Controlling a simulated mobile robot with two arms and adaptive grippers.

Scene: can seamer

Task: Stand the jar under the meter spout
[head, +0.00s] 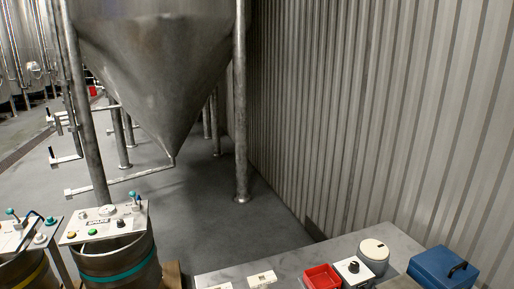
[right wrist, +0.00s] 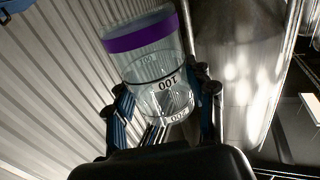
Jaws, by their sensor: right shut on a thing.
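The jar (right wrist: 150,70) is clear, with a purple band at one end and dark markings that read 100 and 200. It shows in the right wrist view, tilted in the picture. My right gripper (right wrist: 165,103) is shut on the jar, with a blue-padded finger on either side of it. The jar looks empty. Neither gripper nor the jar shows in the head view, and my left gripper is in no view. I cannot make out a meter spout for certain; a small white box with a black knob (head: 353,269) stands on the grey bench.
The grey bench (head: 305,255) also bears a red tray (head: 322,278), a white round tub (head: 373,254) and white labels (head: 262,279). A blue case (head: 442,268) is at right. Kegs with control panels (head: 105,222) stand at left. A steel cone tank (head: 160,70) is behind.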

